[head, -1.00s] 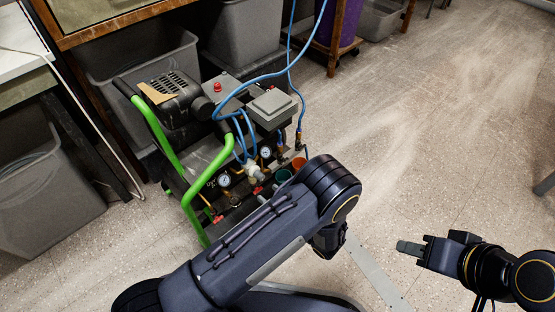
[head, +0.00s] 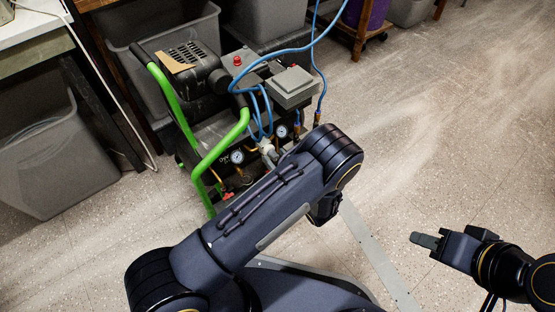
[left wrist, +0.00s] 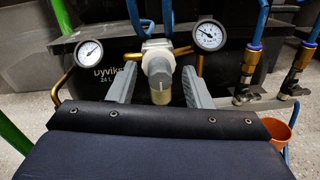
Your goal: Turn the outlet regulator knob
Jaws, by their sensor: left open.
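The outlet regulator, a pale grey body with a cream cylindrical knob end (left wrist: 160,92), sits between two round gauges on the compressor in the left wrist view. In the head view the pale regulator (head: 266,148) shows just past my left arm. My left gripper (left wrist: 159,74) is open, with one grey finger on each side of the regulator. Gaps show between the fingers and the knob. In the head view my left arm hides its own fingers. My right gripper (head: 425,240) is over bare floor at the right; only one finger shows clearly.
The black compressor with a green tube handle (head: 215,150) stands on the floor. A blue hose (head: 290,52) loops over it. Brass fittings and an orange cup (left wrist: 278,130) are to the right in the left wrist view. Grey bins (head: 50,165) stand behind and left. The right floor is clear.

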